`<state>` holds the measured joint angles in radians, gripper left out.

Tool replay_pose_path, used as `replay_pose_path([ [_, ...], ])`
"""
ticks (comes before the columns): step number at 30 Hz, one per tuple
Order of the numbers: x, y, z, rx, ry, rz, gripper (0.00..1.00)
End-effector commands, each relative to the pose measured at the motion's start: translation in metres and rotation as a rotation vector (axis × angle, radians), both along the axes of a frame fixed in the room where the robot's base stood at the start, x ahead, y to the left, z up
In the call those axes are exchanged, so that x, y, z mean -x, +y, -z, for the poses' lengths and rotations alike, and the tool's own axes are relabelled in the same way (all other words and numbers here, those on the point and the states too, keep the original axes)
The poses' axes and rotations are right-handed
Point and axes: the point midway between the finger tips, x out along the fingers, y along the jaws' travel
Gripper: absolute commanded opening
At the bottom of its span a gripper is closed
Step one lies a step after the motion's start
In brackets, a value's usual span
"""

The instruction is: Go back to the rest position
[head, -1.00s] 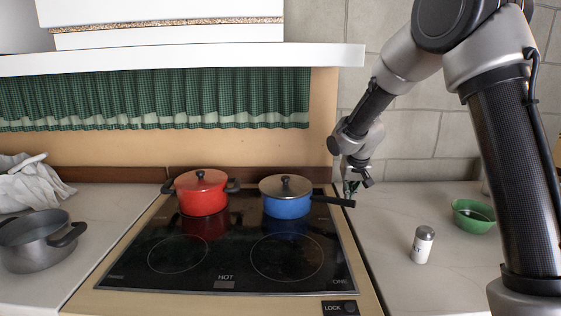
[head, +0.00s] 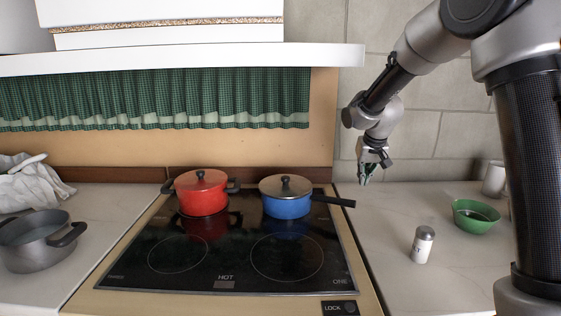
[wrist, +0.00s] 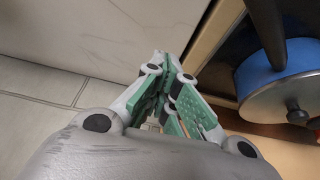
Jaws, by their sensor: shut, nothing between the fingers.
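My gripper (head: 366,178) hangs in the air above the right counter, just right of the cooktop and a little above the blue pan's handle. It is shut and empty. In the wrist view my gripper (wrist: 168,95) shows its green finger pads together. The blue pan (head: 286,205) with its grey lid stands on the back right of the cooktop, its black handle pointing right. The blue pan (wrist: 275,80) also shows at the right of the wrist view, apart from the fingers.
A red pot (head: 202,196) stands on the back left of the cooktop (head: 215,275). A grey pot (head: 35,245) and a white cloth (head: 30,185) are on the left counter. A shaker (head: 422,246), green bowl (head: 474,218) and pale cup (head: 494,180) stand on the right counter (head: 395,215).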

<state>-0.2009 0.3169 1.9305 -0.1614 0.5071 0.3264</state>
Motion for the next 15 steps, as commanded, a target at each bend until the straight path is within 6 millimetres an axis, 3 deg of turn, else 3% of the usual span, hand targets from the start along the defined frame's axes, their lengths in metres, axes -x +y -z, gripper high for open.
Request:
replay_pose_path([
  [6,0.0007,-0.0086,-0.0121,-0.002,-0.001,0.001,0.0],
  [15,0.001,-0.0088,-0.0121,0.003,0.001,-0.006,0.0],
])
